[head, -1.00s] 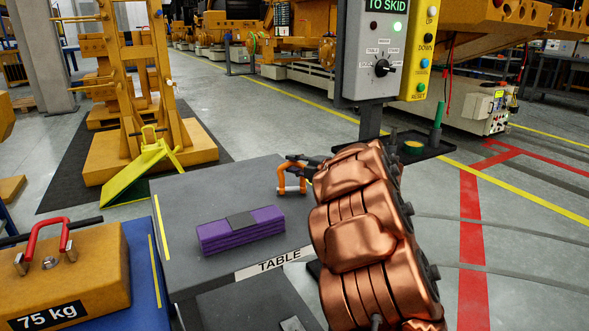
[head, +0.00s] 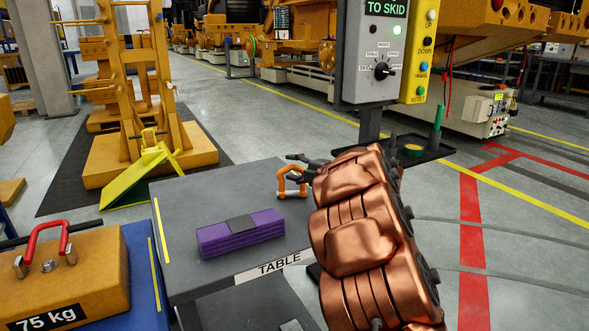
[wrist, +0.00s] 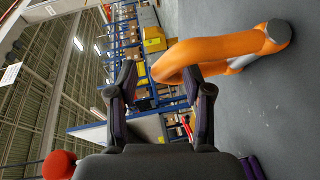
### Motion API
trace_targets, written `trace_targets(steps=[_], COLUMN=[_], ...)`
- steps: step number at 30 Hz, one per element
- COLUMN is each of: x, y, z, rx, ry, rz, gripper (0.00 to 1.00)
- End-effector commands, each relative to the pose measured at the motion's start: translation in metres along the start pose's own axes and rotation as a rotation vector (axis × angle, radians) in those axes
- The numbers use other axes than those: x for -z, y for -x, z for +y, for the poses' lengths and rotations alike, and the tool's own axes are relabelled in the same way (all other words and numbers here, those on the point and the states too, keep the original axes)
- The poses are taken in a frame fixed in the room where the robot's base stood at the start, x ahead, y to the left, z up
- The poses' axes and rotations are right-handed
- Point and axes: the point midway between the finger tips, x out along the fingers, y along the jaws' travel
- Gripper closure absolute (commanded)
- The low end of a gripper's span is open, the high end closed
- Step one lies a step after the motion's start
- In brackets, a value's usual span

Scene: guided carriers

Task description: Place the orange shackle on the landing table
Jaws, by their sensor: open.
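The orange shackle (head: 292,181) stands upright at the back right of the grey table (head: 190,210) marked TABLE. It looks large in the wrist view (wrist: 215,48), its curved end close to the fingertips and its silver pin end on the grey surface. My gripper (head: 304,166) is open at the top of the shackle, and in the wrist view (wrist: 163,80) its two fingers are spread apart. I cannot tell whether a finger still touches the shackle. My copper-coloured arm covers the table's right edge in the head view.
A purple block with a dark top (head: 240,232) lies mid-table. A 75 kg weight with a red shackle (head: 75,275) stands at the left on a blue surface. A control box marked TO SKID (head: 376,60) rises behind my arm. The table's back left is clear.

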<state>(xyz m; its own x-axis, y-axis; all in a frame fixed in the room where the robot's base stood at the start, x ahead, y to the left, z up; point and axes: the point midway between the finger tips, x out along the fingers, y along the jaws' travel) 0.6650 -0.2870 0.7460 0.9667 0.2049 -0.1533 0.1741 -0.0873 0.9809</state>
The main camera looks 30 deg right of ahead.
Motion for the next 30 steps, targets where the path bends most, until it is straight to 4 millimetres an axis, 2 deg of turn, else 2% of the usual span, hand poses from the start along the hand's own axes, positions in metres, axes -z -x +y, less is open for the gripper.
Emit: trace_targets(steps=[5,18,24,30], x=[-0.002,-0.001,-0.001,0.0], y=[0.019,0.1,0.117,0.12], z=[0.002,0.002,0.002,0.001], rx=[0.001,0.001,0.0,0.0], ry=[0.0,-0.001,0.002,0.001], rz=[-0.006,-0.005,-0.003,-0.001], gripper=[0.5,0.5,0.5,0.5])
